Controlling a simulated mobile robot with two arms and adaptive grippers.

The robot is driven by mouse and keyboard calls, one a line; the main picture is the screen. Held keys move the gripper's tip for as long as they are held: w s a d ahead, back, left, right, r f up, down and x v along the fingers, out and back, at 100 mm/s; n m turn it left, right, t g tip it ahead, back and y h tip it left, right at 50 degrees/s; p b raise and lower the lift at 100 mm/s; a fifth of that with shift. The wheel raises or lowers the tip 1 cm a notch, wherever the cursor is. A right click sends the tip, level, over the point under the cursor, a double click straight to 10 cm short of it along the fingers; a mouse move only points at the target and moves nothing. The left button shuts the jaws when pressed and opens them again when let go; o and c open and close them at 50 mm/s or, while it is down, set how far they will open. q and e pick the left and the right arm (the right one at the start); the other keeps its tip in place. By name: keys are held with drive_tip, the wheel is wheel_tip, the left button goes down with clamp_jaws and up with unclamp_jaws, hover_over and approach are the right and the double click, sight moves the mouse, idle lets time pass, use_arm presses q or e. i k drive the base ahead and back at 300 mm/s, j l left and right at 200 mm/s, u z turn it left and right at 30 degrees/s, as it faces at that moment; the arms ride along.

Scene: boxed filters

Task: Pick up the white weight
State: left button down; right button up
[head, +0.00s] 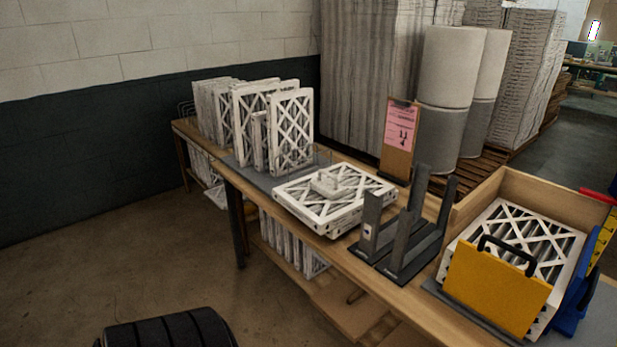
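The white weight (328,184), a small pale block with a raised handle-like top, lies on a flat filter stack (340,206) on the wooden workbench. The stack is white-framed with crossed struts, and the weight sits near the middle of its top face. Nothing touches the weight except the filter under it. Neither my left nor my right gripper shows in the head view.
Upright filters (275,130) stand behind the stack. Dark grey upright brackets (400,235) stand close on its right, with a clipboard (399,139) behind.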

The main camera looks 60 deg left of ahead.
sight(330, 190)
drive_tip(key=j+u, duration=0.1)
drive_tip(key=u, duration=1.6)
